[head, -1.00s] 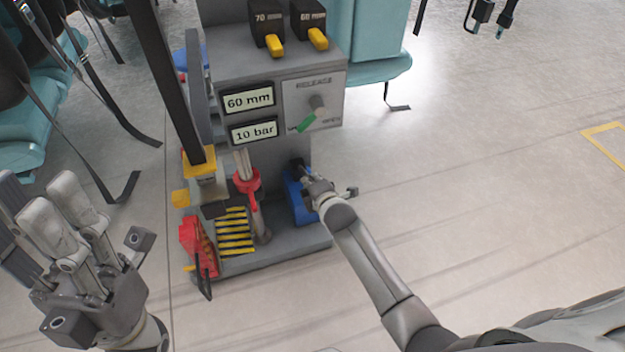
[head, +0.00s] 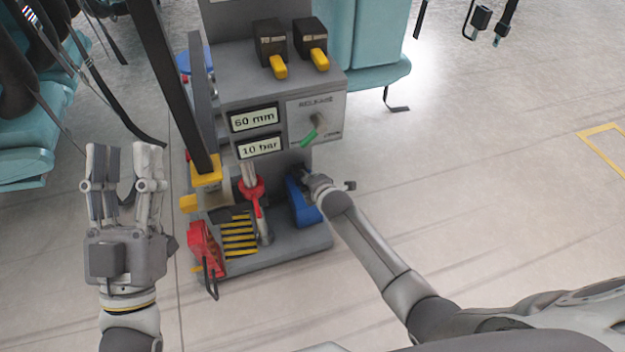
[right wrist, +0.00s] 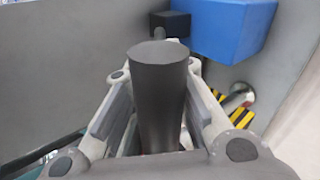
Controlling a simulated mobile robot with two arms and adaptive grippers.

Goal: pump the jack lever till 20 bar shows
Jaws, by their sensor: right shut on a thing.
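The grey jack stand carries two displays: the upper display (head: 254,119) reads 60 mm, and the lower display (head: 260,147) reads 10 bar. The blue jack body (head: 303,207) sits low at the right of the stand. My right gripper (head: 313,184) is at the blue body. In the right wrist view its fingers are shut around a dark round lever handle (right wrist: 160,95), with the blue body (right wrist: 225,28) behind. The lever's lower part is hidden in the head view. My left gripper (head: 125,155) is open and empty, left of the stand, fingers pointing away.
A release panel (head: 315,120) with a green-tipped knob is beside the displays. Yellow-tipped black blocks (head: 270,45) are on top. A red part (head: 206,248) and yellow-black striped plate (head: 239,235) are low on the stand.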

